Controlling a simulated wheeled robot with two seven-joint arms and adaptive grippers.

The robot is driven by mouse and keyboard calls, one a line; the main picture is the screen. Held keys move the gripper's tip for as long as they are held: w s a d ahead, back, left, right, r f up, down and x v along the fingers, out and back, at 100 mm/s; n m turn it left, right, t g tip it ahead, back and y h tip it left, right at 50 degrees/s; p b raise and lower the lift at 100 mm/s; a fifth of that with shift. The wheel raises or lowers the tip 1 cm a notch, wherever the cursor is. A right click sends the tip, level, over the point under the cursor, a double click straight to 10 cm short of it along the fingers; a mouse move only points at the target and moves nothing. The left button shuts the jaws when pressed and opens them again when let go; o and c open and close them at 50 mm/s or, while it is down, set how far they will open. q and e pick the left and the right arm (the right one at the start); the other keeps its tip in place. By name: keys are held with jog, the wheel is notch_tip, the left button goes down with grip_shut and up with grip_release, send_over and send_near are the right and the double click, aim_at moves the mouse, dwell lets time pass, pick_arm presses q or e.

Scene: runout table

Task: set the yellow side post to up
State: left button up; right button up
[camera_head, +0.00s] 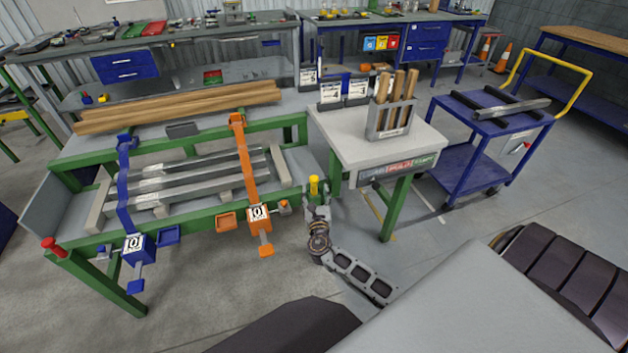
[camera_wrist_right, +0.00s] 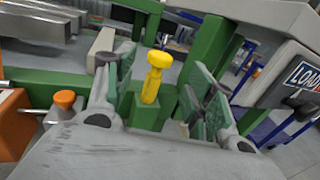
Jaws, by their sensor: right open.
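The yellow side post (camera_head: 314,186) stands at the right front corner of the green runout table (camera_head: 205,233). In the right wrist view the yellow post (camera_wrist_right: 154,76) has a round knob on a narrower shaft and rises from a green socket. My right gripper (camera_head: 318,212) is just below and in front of the post in the head view. In the right wrist view the right gripper (camera_wrist_right: 160,90) is open, with one finger on each side of the post and visible gaps between. My left gripper is not in view.
An orange clamp (camera_head: 258,217) and a blue clamp (camera_head: 133,245) hang on the table's front. A red post (camera_head: 48,243) stands at the left corner. A grey-topped side table (camera_head: 345,143) is close on the right, with a blue cart (camera_head: 490,140) beyond.

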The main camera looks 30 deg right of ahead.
aim_at(314, 183)
jog(key=shift+b+x, duration=0.3)
jog(key=shift+x, duration=3.45)
jog(key=shift+c, duration=0.4)
